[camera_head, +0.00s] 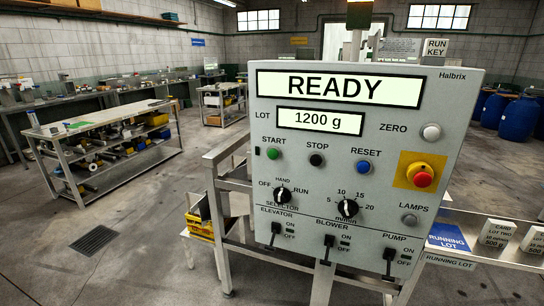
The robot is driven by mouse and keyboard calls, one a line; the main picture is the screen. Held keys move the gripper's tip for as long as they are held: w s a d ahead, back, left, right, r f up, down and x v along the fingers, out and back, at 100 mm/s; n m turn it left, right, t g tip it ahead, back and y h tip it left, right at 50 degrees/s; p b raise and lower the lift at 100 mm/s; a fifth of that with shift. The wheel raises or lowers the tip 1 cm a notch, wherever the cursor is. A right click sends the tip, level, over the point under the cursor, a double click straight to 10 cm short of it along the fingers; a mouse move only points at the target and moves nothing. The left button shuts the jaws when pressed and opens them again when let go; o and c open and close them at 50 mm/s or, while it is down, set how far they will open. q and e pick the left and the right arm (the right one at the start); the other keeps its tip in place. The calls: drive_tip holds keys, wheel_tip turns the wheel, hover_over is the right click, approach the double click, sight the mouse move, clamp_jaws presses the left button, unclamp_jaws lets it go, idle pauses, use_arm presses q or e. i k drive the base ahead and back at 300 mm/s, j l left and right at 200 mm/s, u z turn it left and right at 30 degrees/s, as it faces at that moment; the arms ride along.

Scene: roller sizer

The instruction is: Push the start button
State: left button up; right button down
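The green start button (273,153) is on the left of the grey control panel (460,110), under the label START. The panel stands close in front of me and its display (339,88) reads READY. A smaller display (320,121) reads 1200 g beside the word LOT. The black stop button (317,160) and the blue reset button (363,167) sit to the right of the start button. Neither of my grippers shows in the head view.
A red emergency button (423,179) on a yellow plate is at the panel's right. Selector knobs (283,195) and several levers are lower down. A metal frame (222,205) stands behind the panel's left side. A workbench (100,125) stands at left, with open floor between.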

sight(273, 154)
drive_tip(key=u, duration=1.25)
drive_tip(key=k+l+u, duration=0.1)
drive_tip(key=u, duration=0.15)
drive_tip(key=k+l+u, duration=0.1)
drive_tip(key=u, duration=0.2)
drive_tip(key=k+l, duration=0.3)
